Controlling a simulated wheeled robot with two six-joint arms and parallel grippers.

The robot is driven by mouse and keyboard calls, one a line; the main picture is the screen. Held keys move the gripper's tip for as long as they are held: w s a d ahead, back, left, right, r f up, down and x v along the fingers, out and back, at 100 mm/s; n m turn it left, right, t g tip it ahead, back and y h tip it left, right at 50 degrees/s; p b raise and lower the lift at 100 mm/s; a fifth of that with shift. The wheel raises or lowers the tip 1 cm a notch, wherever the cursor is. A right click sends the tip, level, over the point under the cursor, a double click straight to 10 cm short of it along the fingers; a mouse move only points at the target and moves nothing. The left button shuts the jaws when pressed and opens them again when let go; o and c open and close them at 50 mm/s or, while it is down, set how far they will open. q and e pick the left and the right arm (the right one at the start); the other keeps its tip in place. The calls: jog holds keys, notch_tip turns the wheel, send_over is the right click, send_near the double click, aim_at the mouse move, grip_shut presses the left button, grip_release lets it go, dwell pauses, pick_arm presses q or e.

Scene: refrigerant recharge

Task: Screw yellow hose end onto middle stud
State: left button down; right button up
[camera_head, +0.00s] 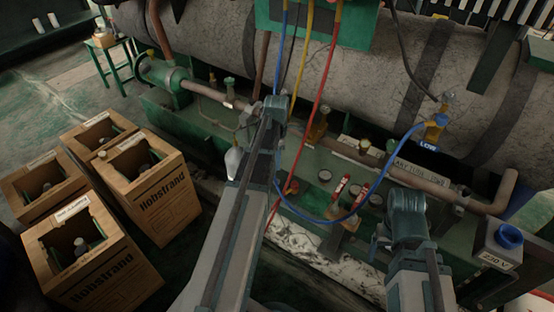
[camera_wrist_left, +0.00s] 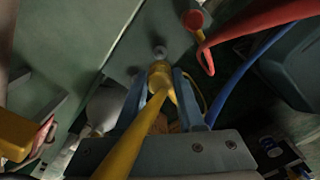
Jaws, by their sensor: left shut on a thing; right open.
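My left gripper (camera_head: 274,106) reaches in front of the machine, below the green panel. In the left wrist view its two fingers (camera_wrist_left: 163,95) are shut on the yellow hose end (camera_wrist_left: 160,76). A small grey round stud (camera_wrist_left: 160,52) shows just beyond that end, in line with it; whether they touch I cannot tell. The yellow hose (camera_wrist_left: 133,140) runs from the end toward the camera. In the head view the yellow hose (camera_head: 301,55) hangs from the panel, and its end is hidden by my gripper. My right gripper (camera_head: 408,212) is open and empty, low at the right.
The red hose (camera_head: 318,90) hangs beside the yellow one; its end (camera_wrist_left: 192,19) is near the stud. The blue hose (camera_head: 350,212) loops to the LOW fitting (camera_head: 433,132). Cardboard boxes (camera_head: 155,190) stand on the left floor. Pipes and a large tank (camera_head: 370,80) lie behind.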

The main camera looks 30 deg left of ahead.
pick_arm(q)
jog(key=shift+f+b, duration=2.65)
jog(key=shift+f, duration=0.3)
jog(key=shift+f+b, duration=1)
jog(key=shift+b, duration=0.05)
